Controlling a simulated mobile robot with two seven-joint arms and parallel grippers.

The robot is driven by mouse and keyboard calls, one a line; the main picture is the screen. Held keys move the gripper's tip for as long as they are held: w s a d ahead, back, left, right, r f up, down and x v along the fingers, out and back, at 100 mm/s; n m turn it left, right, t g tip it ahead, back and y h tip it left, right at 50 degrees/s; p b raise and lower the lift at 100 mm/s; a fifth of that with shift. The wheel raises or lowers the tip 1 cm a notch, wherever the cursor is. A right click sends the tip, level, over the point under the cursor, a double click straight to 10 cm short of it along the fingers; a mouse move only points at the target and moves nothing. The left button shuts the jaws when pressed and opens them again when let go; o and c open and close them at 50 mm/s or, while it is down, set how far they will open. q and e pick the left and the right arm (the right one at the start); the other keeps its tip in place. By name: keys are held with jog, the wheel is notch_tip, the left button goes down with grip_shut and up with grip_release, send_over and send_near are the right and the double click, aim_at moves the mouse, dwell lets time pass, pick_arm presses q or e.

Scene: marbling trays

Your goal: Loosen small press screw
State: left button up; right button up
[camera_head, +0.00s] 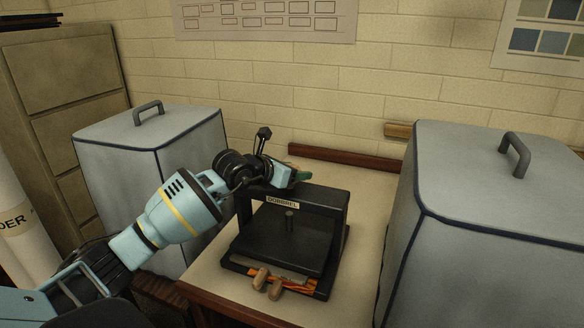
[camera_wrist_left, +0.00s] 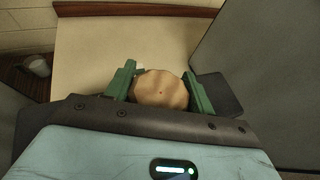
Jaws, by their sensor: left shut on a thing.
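The small press (camera_head: 330,215) is a black frame with a name label on its top beam, standing on the table. A thin screw post (camera_head: 289,217) shows under the beam, above the dark plate (camera_head: 275,240). My left gripper (camera_head: 299,174) is over the top of the beam. In the left wrist view its green fingers (camera_wrist_left: 160,88) are shut on a round, pale wooden screw knob (camera_wrist_left: 160,92), one on each side. The knob is mostly hidden by the gripper in the head view. My right gripper is not in view.
Two grey covered boxes with handles flank the press, one at left (camera_head: 115,170) and a larger one at right (camera_head: 480,230). Bare tabletop (camera_head: 365,190) shows beside and behind the press.

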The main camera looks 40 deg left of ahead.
pick_arm(q)
jog(key=o, duration=1)
jog(key=shift+v, duration=3.15)
jog(key=shift+b+v, duration=0.3)
jog(key=shift+v, duration=0.5)
